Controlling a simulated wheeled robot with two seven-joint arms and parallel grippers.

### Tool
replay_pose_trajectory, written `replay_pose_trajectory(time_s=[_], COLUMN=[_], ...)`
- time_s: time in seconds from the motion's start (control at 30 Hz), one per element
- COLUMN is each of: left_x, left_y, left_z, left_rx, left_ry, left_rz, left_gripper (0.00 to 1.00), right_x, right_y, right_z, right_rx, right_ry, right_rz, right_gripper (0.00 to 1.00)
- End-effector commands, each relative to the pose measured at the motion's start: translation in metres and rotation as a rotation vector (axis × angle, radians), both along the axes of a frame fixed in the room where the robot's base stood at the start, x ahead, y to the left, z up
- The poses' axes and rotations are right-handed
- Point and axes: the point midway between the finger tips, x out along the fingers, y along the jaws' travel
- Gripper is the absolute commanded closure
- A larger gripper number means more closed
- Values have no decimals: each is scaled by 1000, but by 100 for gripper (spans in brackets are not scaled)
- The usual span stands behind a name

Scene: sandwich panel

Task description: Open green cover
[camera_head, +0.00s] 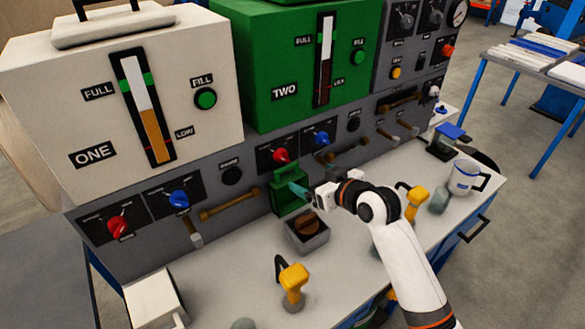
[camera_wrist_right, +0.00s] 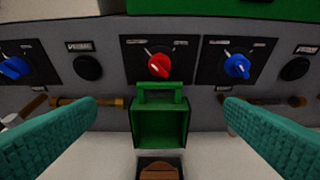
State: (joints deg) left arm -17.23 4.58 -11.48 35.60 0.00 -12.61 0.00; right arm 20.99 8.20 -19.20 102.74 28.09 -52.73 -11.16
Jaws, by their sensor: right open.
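The green cover (camera_head: 287,196) is on the front of the grey panel, below the red knob of the panel marked TWO. In the right wrist view the green cover (camera_wrist_right: 160,122) shows as a box-like frame with a recessed inside and a bar handle along its top. My right gripper (camera_head: 299,190) is at the cover in the head view. In the right wrist view my right gripper (camera_wrist_right: 160,106) has its teal fingers wide apart, one on each side of the cover, with nothing between them. I cannot tell whether a finger touches it. My left gripper is not in view.
A grey box (camera_head: 306,238) with a brown thing inside stands just below the cover. Yellow-handled tools (camera_head: 293,279) and a white mug (camera_head: 464,177) stand on the worktop. A brown bar handle (camera_head: 228,206) sticks out of the panel left of the cover.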

Motion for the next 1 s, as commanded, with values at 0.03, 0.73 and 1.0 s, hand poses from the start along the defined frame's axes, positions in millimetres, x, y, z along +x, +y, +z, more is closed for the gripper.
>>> replay_pose_trajectory(time_s=[0.03,0.73,1.0], left_x=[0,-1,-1], left_y=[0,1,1], left_z=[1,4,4], left_rx=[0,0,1], left_ry=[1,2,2], left_rz=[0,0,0], left_gripper=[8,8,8], right_x=[5,80,83], right_y=[4,54,56], right_z=[-2,-41,-42], right_rx=[1,-1,-2], right_ry=[2,2,1], right_rz=[0,-1,-2], right_gripper=[8,8,8])
